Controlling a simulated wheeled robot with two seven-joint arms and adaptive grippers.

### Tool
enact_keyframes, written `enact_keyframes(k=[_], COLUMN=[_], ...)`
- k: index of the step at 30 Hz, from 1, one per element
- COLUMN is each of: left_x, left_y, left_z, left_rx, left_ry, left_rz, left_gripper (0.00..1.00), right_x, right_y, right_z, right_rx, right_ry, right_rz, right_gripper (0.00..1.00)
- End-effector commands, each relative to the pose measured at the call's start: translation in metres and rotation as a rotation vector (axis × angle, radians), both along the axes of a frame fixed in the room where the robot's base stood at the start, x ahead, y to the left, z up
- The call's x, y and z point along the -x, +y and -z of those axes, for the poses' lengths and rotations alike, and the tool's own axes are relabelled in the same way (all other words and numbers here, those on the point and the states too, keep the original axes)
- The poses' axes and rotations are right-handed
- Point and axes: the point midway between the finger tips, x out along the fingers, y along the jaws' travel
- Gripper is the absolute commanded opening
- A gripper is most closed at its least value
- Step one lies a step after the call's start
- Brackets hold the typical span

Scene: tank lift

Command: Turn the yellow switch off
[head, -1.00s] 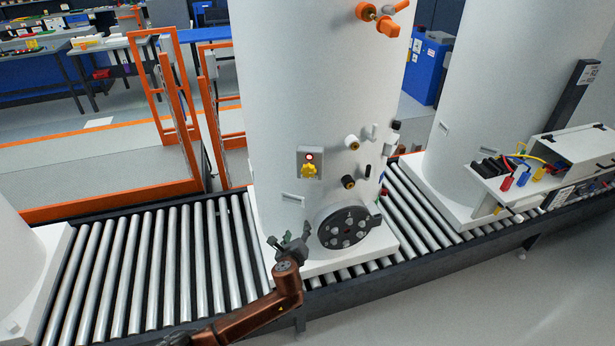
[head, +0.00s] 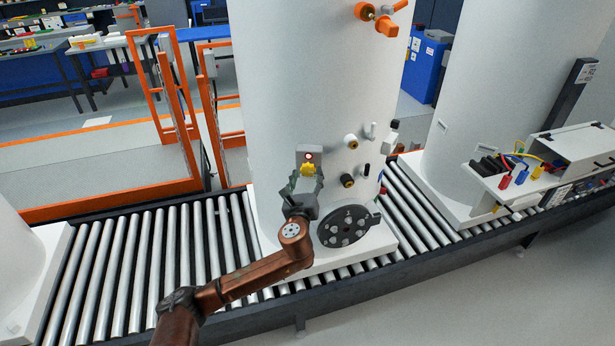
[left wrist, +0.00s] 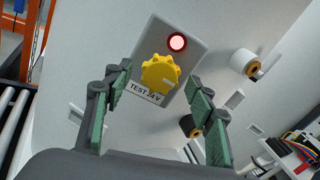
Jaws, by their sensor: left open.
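The yellow switch (head: 307,170) is a lobed knob on a grey plate on the front of the white tank (head: 290,90). In the left wrist view the yellow switch (left wrist: 160,73) shows clearly, with a round red-rimmed lamp (left wrist: 177,42) glowing above it and a "TEST 24 V" label (left wrist: 146,92) below. My left gripper (head: 305,184) is just below and in front of the switch. Its green-padded fingers (left wrist: 158,92) are open, one on each side of the knob, with gaps to it and nothing held. My right gripper is not in view.
Black-capped stubs (head: 348,181) stick out right of the switch plate, and a dark round flange (head: 345,226) sits below. The tank stands on a roller conveyor (head: 170,265). Another tank (head: 490,90) and a box with coloured cables (head: 530,175) are at the right.

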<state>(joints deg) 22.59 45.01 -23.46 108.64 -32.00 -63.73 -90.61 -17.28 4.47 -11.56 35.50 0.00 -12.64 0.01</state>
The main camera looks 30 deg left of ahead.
Motion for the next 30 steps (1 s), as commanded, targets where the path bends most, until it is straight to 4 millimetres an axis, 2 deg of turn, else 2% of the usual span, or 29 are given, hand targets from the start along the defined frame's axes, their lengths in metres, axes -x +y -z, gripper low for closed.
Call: enact_keyframes(k=[10, 27, 30], left_x=[-0.0034, -0.0031, -0.0030], left_y=[0.0015, 0.0018, 0.0019], left_z=[0.0005, 0.0008, 0.0007], left_rx=[0.001, 0.002, 0.003], left_ry=[0.000, 0.002, 0.001], left_rz=[0.000, 0.000, 0.000], left_gripper=[0.50, 0.10, 0.09], right_x=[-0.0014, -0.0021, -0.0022], right_y=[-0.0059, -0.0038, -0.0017], right_z=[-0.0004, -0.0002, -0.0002], right_rx=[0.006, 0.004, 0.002], right_ry=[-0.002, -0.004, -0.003], right_rz=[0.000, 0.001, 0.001], right_gripper=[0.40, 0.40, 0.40])
